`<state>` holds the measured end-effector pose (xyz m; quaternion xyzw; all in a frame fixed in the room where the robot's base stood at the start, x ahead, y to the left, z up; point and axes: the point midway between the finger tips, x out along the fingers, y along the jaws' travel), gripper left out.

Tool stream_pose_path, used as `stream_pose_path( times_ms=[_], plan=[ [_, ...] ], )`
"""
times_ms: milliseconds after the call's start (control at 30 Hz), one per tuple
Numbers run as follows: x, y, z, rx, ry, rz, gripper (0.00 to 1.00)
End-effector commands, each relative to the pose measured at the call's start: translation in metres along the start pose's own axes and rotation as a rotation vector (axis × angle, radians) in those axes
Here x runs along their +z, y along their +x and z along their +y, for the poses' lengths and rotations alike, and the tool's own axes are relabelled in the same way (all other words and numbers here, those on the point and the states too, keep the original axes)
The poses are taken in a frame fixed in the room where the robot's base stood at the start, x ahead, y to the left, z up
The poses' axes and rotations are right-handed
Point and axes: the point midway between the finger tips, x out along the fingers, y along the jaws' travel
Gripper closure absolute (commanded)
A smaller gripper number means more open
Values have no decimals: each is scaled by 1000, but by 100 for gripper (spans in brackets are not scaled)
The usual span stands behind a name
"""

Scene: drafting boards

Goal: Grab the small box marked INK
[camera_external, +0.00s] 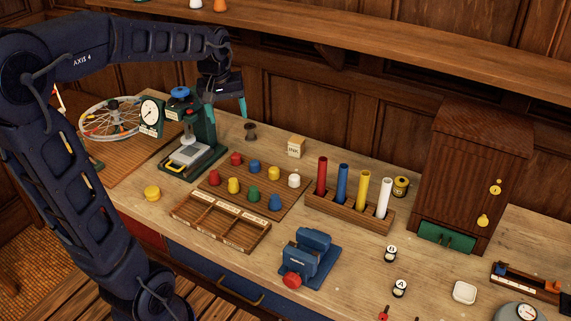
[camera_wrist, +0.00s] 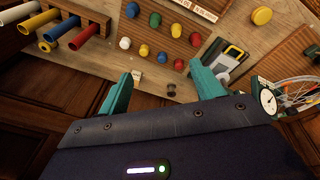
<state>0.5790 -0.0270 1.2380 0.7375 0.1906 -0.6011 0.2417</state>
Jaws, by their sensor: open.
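The small cream box marked INK (camera_external: 295,148) stands upright on the bench behind the peg board, near the back wall. In the wrist view a small pale box (camera_wrist: 134,58), which looks like the same one, shows just beyond the left finger's tip, partly hard to make out. My gripper (camera_external: 227,101) is open and empty, raised above the bench to the left of the box and apart from it. Its two teal fingers also show spread in the wrist view (camera_wrist: 161,70).
A dark spool (camera_external: 250,131) stands left of the box. The board of coloured pegs (camera_external: 215,188) lies in front, and a rack of upright tubes (camera_external: 346,211) is to the right. The wooden wall is close behind.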

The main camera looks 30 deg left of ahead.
Motion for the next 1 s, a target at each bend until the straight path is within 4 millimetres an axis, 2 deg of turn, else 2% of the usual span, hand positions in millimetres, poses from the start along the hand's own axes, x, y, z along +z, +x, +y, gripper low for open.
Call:
stream_pose_path(
  times_ms=[100, 367, 600, 867, 1000],
  plan=[
    [-30, 16, 8, -21, -86, -23, 34],
    [-91, 57, 20, -72, -280, -59, 34],
    [-144, 105, 25, -128, -454, -82, 34],
    [-194, 163, 28, -194, -632, -93, 34],
    [-214, 194, 43, -218, -718, -90, 34]
  ],
)
